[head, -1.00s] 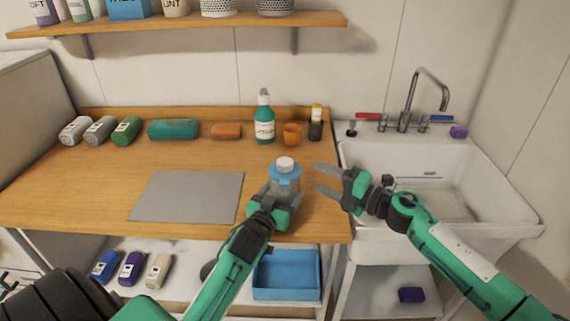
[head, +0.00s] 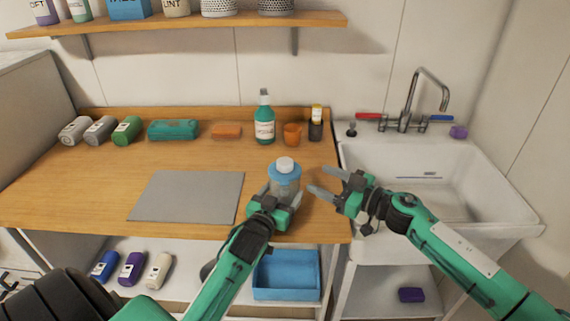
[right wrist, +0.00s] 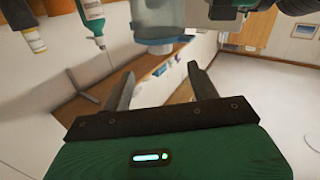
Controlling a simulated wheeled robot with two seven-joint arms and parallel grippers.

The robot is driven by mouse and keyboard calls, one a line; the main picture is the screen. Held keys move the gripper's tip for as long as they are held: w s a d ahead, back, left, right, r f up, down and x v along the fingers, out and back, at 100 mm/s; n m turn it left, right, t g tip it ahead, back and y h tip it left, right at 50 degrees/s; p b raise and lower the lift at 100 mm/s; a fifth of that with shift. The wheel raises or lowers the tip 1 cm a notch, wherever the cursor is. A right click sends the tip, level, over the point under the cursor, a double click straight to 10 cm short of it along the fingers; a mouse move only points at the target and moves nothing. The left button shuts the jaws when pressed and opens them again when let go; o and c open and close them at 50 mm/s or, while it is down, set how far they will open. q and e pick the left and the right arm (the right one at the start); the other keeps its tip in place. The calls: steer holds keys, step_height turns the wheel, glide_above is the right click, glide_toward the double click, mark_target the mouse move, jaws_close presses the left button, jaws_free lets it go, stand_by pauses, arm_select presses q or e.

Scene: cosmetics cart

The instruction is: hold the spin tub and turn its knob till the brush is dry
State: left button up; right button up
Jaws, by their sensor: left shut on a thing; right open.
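The spin tub (head: 286,178) is a clear tub with a blue lid and a white knob (head: 285,164) on top. It stands upright near the front right of the wooden counter. My left gripper (head: 276,196) is shut on the tub's lower side from the front. My right gripper (head: 322,182) is open and empty, just right of the tub, with its fingers pointing left toward it. I cannot make out a brush inside the tub.
A grey mat (head: 187,197) lies left of the tub. A green pump bottle (head: 264,120), orange cup (head: 292,134) and dark bottle (head: 315,124) stand behind it. The sink (head: 430,170) is at the right. A blue tray (head: 286,276) sits on the shelf below.

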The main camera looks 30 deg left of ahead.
mark_target(292, 166)
steer(key=shift+m, duration=0.6)
steer(key=a, duration=1.2)
steer(key=shift+w, duration=0.2)
steer(key=c, duration=1)
